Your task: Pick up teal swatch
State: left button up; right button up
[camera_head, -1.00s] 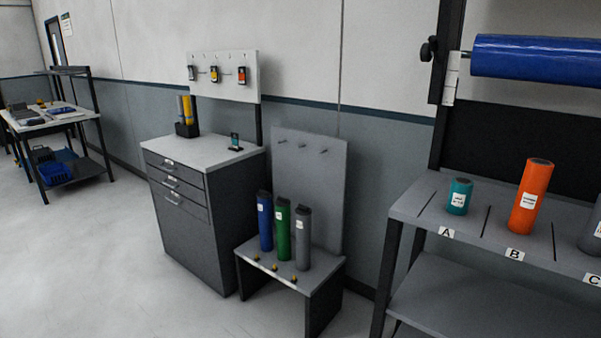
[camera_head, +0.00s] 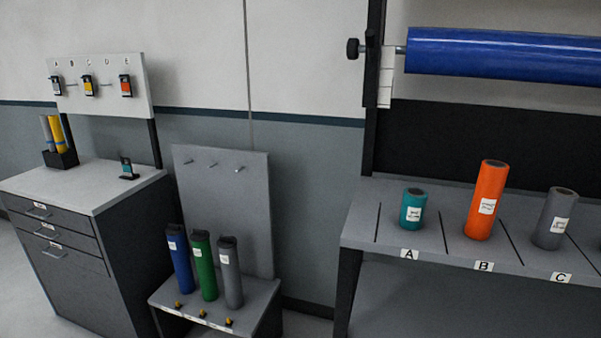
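The teal swatch (camera_head: 127,169) is a small dark-framed card with a teal patch. It stands on a small base on the light top of the drawer cabinet (camera_head: 110,200), near its right side. A swatch board (camera_head: 105,84) rises behind the cabinet, with white, yellow and orange swatches hanging on it, below letters. Neither of my grippers is in view, so nothing shows near the teal swatch.
A low stand (camera_head: 262,295) holds blue, green and grey rolls. The shelf (camera_head: 400,236) at right holds a teal roll (camera_head: 413,209), an orange roll (camera_head: 486,200) and a grey roll (camera_head: 554,219). A large blue roll (camera_head: 500,55) hangs above. A holder (camera_head: 61,158) with tubes stands on the cabinet.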

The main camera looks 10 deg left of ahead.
aim_at(126, 168)
jog(key=i+j+z, duration=0.1)
jog(key=j, duration=0.25)
jog(key=i+j+z, duration=0.25)
jog(key=j, duration=0.45)
jog(key=i+j, duration=0.15)
jog(key=j, duration=0.2)
jog(key=i+j, duration=0.15)
jog(key=j, duration=0.2)
jog(key=i+j+z, duration=0.1)
jog(key=j, duration=0.2)
jog(key=i+j, duration=0.15)
jog(key=j, duration=0.25)
jog(key=i+j, duration=0.15)
jog(key=j, duration=0.2)
jog(key=i+j, duration=0.15)
jog(key=j, duration=0.2)
jog(key=z, duration=0.05)
